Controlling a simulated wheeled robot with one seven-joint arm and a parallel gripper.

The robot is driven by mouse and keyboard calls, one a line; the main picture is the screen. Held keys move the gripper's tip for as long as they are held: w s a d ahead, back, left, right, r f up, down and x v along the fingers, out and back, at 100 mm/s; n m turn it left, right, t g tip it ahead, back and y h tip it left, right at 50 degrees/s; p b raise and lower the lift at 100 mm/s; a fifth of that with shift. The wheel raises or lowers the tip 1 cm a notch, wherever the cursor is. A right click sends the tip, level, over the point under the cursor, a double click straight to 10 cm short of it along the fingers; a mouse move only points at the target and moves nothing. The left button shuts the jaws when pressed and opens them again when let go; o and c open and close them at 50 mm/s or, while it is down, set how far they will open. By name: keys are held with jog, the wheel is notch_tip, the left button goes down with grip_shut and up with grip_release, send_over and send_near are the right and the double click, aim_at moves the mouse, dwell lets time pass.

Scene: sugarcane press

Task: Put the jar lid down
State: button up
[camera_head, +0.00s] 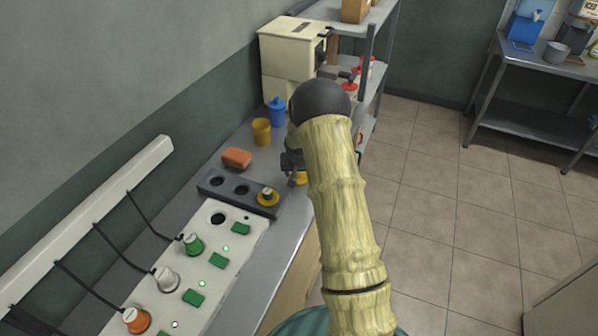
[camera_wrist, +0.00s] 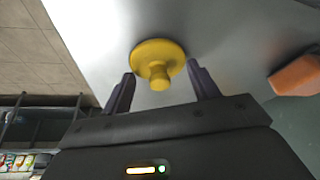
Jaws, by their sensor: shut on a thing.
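The jar lid (camera_wrist: 158,52) is a yellow disc with a small knob. In the wrist view, it sits between the fingers of my gripper (camera_wrist: 161,72), which is shut on it, with the knob facing the wrist camera. In the head view, the lid (camera_head: 300,179) shows only partly, below my gripper (camera_head: 292,164); my arm hides the rest. The grey counter (camera_wrist: 100,30) lies behind the lid; I cannot tell whether they touch. A yellow jar (camera_head: 261,131) without a lid stands farther back on the counter.
A blue lidded jar (camera_head: 277,113) stands near the yellow one. An orange-brown block (camera_head: 237,158) lies to the left, also in the wrist view (camera_wrist: 297,76). A dark socket block (camera_head: 240,193) with a yellow-based knob is in front. A cream machine (camera_head: 287,60) stands behind.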

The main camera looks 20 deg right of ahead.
jog(key=shift+w+f, duration=0.1)
jog(key=shift+f, duration=0.1)
jog(key=o, duration=0.9)
jog(key=shift+a, duration=0.2)
jog(key=shift+o, duration=0.2)
jog(key=shift+d+r, duration=0.1)
jog(key=shift+d, duration=0.2)
jog(key=v, duration=1.2)
jog(key=shift+s+b, duration=0.2)
jog(key=shift+b, duration=0.25)
jog(key=shift+a, duration=0.1)
